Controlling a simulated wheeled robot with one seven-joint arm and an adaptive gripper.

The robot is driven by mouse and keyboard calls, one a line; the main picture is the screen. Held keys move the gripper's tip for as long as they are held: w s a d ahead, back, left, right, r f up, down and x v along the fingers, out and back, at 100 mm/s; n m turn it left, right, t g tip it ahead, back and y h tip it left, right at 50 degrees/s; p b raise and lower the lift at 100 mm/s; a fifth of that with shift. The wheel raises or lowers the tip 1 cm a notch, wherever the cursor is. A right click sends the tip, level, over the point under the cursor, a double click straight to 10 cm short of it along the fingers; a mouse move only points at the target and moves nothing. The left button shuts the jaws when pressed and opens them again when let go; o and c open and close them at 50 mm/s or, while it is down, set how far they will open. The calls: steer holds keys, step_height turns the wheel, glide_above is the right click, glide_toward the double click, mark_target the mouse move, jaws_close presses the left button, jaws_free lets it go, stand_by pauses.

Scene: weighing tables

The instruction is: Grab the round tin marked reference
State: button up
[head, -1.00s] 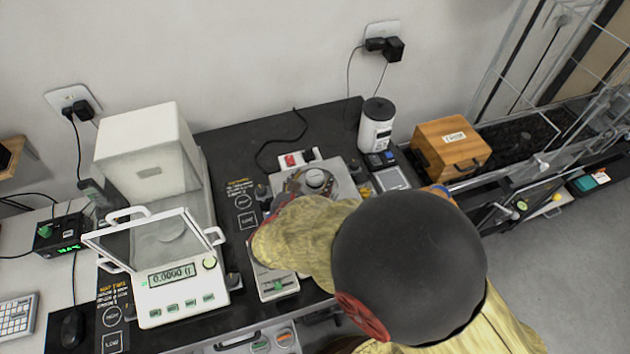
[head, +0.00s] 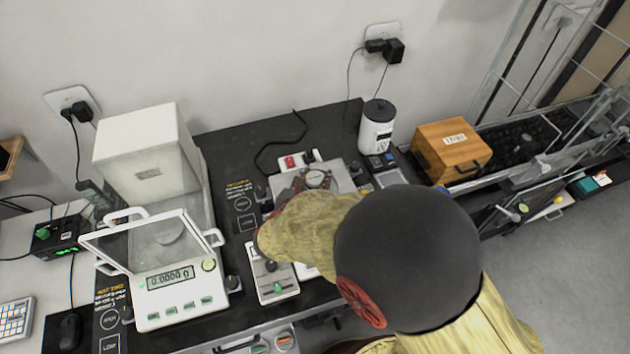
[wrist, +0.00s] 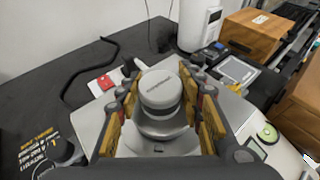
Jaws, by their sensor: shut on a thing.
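A round grey tin (wrist: 160,88) with a pale lid and small dark lettering, too small to read, is between my fingers in the wrist view. It also shows in the head view (head: 318,179), partly hidden behind my arm. My gripper (wrist: 162,100) is shut on the tin, with a padded finger on its left and right sides. The tin is over the silver top of a balance (wrist: 95,128). I cannot tell whether the tin touches the surface below it. My arm hides most of the gripper in the head view.
A white canister (head: 377,130), a small scale (head: 388,178) and a wooden box (head: 440,165) are at right. A cable lies behind.

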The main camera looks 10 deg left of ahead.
steer(key=c, duration=0.6)
